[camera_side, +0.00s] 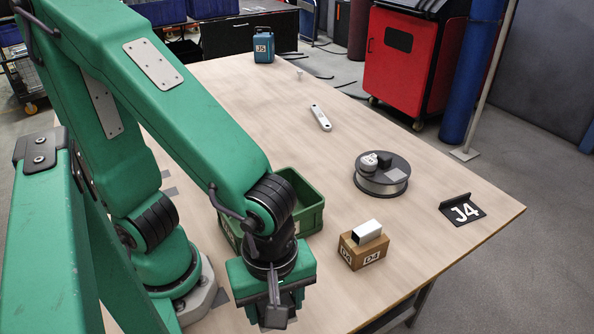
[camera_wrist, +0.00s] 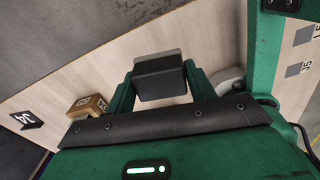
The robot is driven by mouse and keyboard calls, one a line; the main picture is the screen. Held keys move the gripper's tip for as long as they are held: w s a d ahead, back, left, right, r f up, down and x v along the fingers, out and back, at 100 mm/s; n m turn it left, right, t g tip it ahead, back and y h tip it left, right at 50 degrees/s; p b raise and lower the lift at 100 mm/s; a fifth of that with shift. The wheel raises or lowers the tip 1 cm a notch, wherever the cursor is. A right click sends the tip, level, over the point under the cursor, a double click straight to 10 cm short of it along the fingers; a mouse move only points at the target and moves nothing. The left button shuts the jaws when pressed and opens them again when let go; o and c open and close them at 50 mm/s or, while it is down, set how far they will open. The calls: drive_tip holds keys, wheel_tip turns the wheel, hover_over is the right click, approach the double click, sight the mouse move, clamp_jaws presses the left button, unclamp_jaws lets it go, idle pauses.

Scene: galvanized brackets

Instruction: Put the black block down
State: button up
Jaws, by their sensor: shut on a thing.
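My gripper (camera_wrist: 157,86) is shut on the black block (camera_wrist: 160,80), which sits between its two green fingers in the wrist view. In the side view my gripper (camera_side: 276,312) points down near the bottom edge, over the near part of the table (camera_side: 340,302). It is in front of the green bin and left of the cardboard box. There the block is hard to tell from the dark gripper parts. I cannot tell whether the block's underside touches the table.
A green bin (camera_side: 311,217) stands behind my gripper, partly hidden by my arm. A round grey stand (camera_side: 382,186) holds small items.

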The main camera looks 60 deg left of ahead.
wheel_tip(320, 180, up, 4)
drive_tip(key=shift+r, duration=0.1)
drive_tip(key=shift+w+r, duration=0.1)
drive_tip(key=shift+w, duration=0.2)
drive_tip(key=w+a+r+n, duration=0.1)
drive_tip(key=w+a+n, duration=0.4)
drive_tip(key=w+a, duration=0.45)
drive_tip(key=w+a+n, duration=0.4)
drive_tip(key=w+a, duration=0.3)
drive_tip(key=w, duration=0.5)
drive_tip(key=w+a+f+n, duration=0.1)
drive_tip(key=a+n, duration=0.2)
drive_tip(key=a, duration=1)
drive_tip(key=w+a+n, duration=0.2)
drive_tip(key=a+n, duration=0.1)
drive_tip(key=a, duration=1)
drive_tip(key=shift+s+a+f, duration=0.1)
drive_tip(key=shift+f, duration=2.55)
drive_tip(key=shift+s+a+f, duration=0.1)
drive_tip(key=shift+f, duration=2.55)
drive_tip(key=shift+s+a+f, duration=0.1)
drive_tip(key=shift+f, duration=2.55)
